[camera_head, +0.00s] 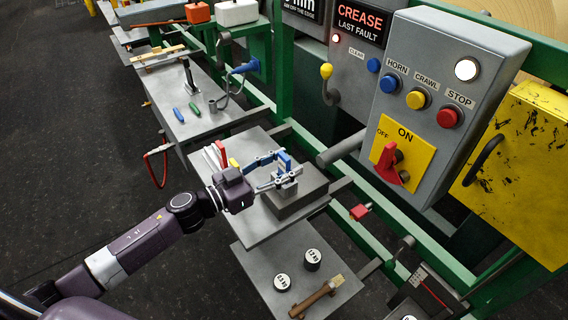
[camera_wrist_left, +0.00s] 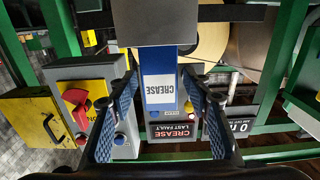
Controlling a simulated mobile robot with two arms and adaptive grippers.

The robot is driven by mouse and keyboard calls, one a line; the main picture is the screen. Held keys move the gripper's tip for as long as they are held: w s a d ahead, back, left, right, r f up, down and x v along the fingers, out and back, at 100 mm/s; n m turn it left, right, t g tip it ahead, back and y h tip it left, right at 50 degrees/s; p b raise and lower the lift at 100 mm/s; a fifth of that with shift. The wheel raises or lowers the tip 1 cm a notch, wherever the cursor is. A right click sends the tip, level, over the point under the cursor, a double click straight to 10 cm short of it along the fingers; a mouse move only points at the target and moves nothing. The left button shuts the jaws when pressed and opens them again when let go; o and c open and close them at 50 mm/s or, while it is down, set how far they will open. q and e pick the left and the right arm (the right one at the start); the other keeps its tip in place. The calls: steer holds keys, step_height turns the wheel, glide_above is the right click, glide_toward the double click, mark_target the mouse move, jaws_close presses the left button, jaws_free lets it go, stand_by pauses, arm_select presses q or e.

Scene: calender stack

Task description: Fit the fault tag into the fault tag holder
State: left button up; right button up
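A blue fault tag with a white label reading CREASE (camera_wrist_left: 159,90) stands upright in the wrist view, against a grey block (camera_wrist_left: 155,22). In the head view the tag (camera_head: 285,160) is small and partly hidden by my gripper, above the grey block (camera_head: 300,197) on a grey table. My left gripper (camera_head: 275,178) is open, with its blue-padded fingers on either side of the tag; in the wrist view (camera_wrist_left: 160,82) narrow gaps show beside it. I cannot tell which thing is the fault tag holder. My right gripper is not in view.
A red piece (camera_head: 216,153) and a yellow piece (camera_head: 233,162) stand left of the grey block. A control box with buttons (camera_head: 440,95) and the CREASE LAST FAULT sign (camera_head: 360,22) are behind. A brush (camera_head: 318,296) and two round weights lie on the lower front table.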

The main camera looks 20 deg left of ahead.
arm_select(q)
steer(key=shift+s+a+r, duration=0.1)
steer(key=shift+r, duration=0.1)
steer(key=shift+s+a+f, duration=0.1)
steer(key=shift+s+a, duration=0.1)
steer(key=shift+s, duration=0.05)
steer(key=b+v, duration=0.2)
steer(key=v, duration=0.9)
steer(key=shift+s+a, duration=0.1)
